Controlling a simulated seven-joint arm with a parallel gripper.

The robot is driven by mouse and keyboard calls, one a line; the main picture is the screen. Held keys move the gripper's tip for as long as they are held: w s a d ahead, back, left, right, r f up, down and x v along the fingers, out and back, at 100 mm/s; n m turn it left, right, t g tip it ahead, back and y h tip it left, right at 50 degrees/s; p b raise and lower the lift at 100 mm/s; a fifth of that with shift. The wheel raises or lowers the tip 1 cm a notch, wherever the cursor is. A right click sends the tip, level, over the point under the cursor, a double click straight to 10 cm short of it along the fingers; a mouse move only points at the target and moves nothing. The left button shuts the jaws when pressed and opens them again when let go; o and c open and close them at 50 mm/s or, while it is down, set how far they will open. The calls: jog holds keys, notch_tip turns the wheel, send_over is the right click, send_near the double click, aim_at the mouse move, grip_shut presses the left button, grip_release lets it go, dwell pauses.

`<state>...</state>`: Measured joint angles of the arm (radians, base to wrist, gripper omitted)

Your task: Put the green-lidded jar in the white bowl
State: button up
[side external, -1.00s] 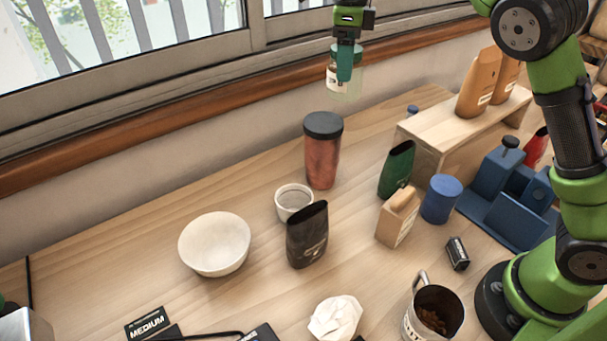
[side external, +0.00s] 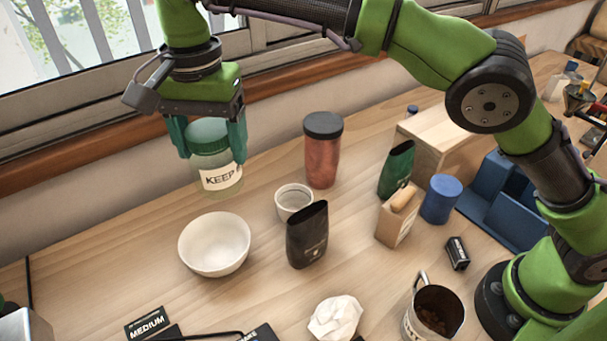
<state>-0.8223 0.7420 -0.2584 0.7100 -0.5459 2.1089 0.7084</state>
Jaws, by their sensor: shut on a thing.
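The green-lidded jar (side external: 218,172) is clear with a white label reading "KEEP". My gripper (side external: 210,145) is shut on it, with one finger on each side near the lid. The jar is upright and in the air. In the side external view it appears just above the white bowl (side external: 214,244), its base close to the bowl's far rim in the picture. I cannot tell its exact height over the bowl. The bowl stands upright on the wooden table and looks empty.
Right of the bowl stand a small white cup (side external: 294,202), a black pouch (side external: 307,236) and a red-brown canister with a dark lid (side external: 322,152). Crumpled paper (side external: 335,318) and a black "MEDIUM" card (side external: 147,323) lie in front. Table left of the bowl is clear.

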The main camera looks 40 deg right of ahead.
notch_tip(320, 180, down, 14)
dwell(0.7)
jog(key=shift+d+f, duration=0.1)
jog(key=shift+f, duration=0.4)
jog(key=o, duration=1.1)
jog(key=shift+o, duration=0.2)
